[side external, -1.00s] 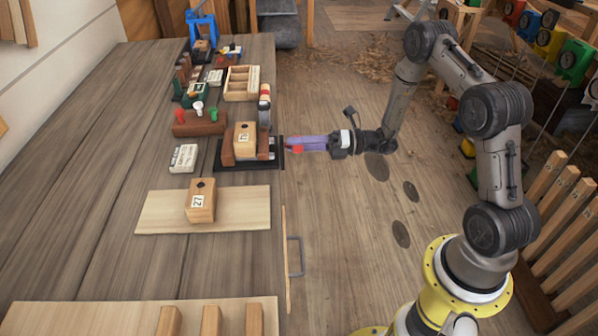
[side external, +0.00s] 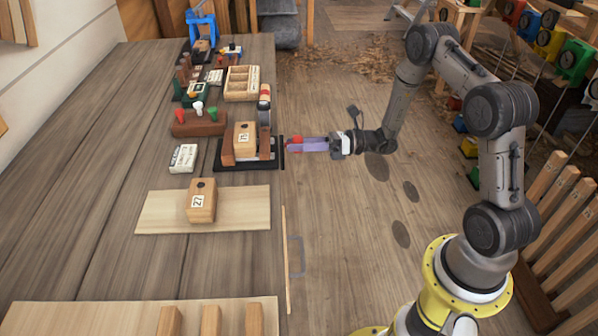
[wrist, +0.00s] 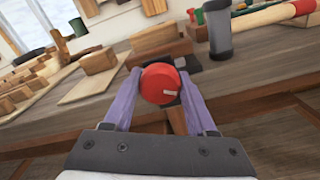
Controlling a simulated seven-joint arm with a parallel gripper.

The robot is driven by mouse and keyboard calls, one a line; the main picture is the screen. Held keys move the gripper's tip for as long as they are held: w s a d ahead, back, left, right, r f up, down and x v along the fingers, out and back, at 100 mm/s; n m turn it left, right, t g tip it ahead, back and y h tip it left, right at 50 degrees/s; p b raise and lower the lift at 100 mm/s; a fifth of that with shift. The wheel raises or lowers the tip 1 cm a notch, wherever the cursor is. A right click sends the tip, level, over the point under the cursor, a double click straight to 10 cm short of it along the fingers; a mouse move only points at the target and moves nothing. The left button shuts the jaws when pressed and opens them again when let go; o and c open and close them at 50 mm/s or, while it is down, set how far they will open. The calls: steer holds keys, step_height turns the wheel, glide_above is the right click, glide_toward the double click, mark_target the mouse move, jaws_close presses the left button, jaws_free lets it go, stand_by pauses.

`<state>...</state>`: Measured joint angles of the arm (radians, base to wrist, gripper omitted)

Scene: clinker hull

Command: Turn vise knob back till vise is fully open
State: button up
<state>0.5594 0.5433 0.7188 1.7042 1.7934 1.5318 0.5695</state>
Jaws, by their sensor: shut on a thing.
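The red vise knob (wrist: 160,83) sits between the two purple fingers of my gripper (wrist: 162,85) in the wrist view, with a white mark on its face. My gripper (side external: 293,145) is shut on the knob, just off the bench's right edge in the side view. The vise has wooden jaws (side external: 265,143) on a black base (side external: 233,167). A numbered wooden block (side external: 245,135) stands between the jaws. I cannot tell whether the jaws touch it. The screw behind the knob is mostly hidden in the wrist view.
A block marked 27 (side external: 201,203) stands on a pale board (side external: 155,212) nearer the camera. A small white labelled box (side external: 183,158) lies left of the vise. A rack with coloured knobs (side external: 198,127) stands behind. The floor right of the bench is open around my arm.

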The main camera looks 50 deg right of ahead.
stand_by(0.3)
steer(key=shift+n, duration=1.9)
steer(key=n, duration=0.3)
steer(key=shift+n, duration=1.9)
